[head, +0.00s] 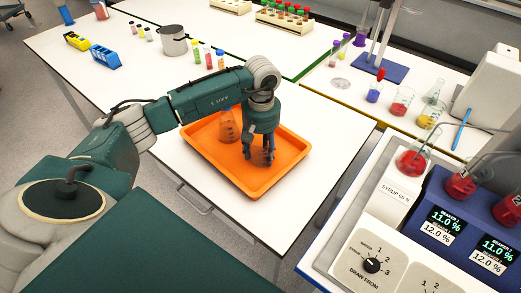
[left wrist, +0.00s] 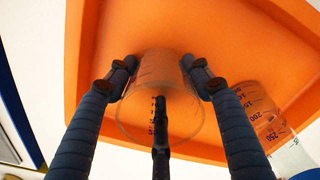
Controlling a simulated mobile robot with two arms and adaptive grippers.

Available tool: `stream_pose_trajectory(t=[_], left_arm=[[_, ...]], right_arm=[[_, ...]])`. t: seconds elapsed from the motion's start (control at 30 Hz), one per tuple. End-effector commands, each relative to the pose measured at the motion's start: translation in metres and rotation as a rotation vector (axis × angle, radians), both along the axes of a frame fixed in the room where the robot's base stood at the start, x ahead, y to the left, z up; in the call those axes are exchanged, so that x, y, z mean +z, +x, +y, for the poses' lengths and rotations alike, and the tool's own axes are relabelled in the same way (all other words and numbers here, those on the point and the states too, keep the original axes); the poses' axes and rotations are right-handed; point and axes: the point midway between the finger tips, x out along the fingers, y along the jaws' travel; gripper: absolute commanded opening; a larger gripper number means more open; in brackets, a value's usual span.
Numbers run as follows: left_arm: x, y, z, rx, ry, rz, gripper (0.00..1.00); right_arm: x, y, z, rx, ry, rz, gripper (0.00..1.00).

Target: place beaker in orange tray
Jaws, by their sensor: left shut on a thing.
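The orange tray (head: 250,183) lies on the white table; its floor and wall fill much of the left wrist view (left wrist: 240,40). My left gripper (head: 262,158) points down over the tray, its fingers shut around a clear, empty-looking beaker (left wrist: 160,72). In the head view the fingers mostly hide this beaker. I cannot tell whether its base touches the tray floor. A second clear graduated vessel (head: 227,126) stands in the tray to the left of the gripper; a graduated glass also shows at the right of the left wrist view (left wrist: 262,115). My right gripper is not in view.
A metal pot (head: 173,41) and several small coloured vials (head: 209,60) stand behind the tray. Flasks of red liquid (head: 411,162) sit on the dispenser console (head: 384,205) at the right. The white table's front right part (head: 310,192) is clear.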

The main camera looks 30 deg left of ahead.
Motion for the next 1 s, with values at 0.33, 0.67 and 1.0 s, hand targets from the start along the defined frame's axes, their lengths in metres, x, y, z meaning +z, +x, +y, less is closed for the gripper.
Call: stream_pose_trajectory(t=[0.33, 0.67, 1.0], left_arm=[[-0.001, 0.0, 0.0, 0.0, 0.0, 0.0, 0.7], [0.017, 0.002, 0.0, -0.001, 0.0, -0.006, 0.7], [0.088, 0.002, 0.0, 0.001, 0.0, -0.006, 0.7]], right_arm=[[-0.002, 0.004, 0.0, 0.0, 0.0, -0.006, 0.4], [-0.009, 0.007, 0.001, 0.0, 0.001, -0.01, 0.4], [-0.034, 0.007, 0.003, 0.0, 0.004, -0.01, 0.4]])
